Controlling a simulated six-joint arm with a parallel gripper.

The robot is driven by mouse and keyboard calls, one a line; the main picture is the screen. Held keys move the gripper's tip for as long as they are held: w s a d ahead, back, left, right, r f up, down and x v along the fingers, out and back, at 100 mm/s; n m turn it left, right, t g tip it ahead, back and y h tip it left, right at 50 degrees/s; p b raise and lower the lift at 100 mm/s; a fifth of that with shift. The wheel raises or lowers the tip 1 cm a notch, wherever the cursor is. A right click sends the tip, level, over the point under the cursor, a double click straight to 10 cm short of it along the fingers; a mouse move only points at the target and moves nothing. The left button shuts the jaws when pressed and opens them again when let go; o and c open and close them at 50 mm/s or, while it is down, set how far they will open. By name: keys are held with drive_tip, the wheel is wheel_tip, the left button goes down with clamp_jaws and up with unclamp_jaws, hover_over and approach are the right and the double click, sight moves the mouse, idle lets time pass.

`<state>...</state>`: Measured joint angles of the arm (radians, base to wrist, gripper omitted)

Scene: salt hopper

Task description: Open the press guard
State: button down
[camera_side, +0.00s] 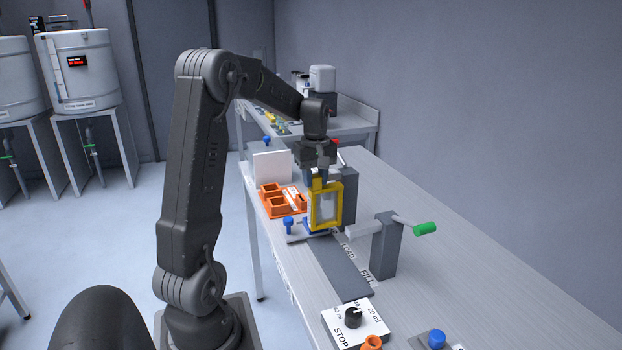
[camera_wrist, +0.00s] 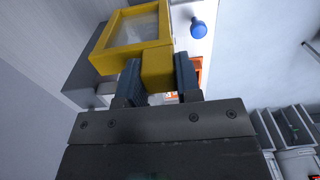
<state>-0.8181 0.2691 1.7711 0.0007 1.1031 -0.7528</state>
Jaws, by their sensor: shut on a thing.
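The press guard is a yellow frame (camera_side: 311,210) with a clear window, standing upright at the dark grey press post (camera_side: 350,195) in the side view. In the wrist view the guard (camera_wrist: 130,52) fills the top centre. My gripper (camera_side: 318,181) points down from above at the guard's top edge. In the wrist view my gripper (camera_wrist: 157,72) has its two blue-grey fingers on either side of the guard's yellow block-shaped tab. The fingers are shut on that tab. The inside of the press behind the guard is mostly hidden.
An orange tray (camera_side: 270,203) and a white panel (camera_side: 272,166) stand left of the guard. A second grey post (camera_side: 386,250) with a green-handled lever (camera_side: 425,229) stands right. A dark rail (camera_side: 340,268) and a dial box (camera_side: 355,325) lie in front. The bench's right side is clear.

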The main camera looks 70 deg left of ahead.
drive_tip(key=shift+w, duration=1.55)
drive_tip(key=c, duration=0.8)
unclamp_jaws()
wheel_tip(320, 180, up, 14)
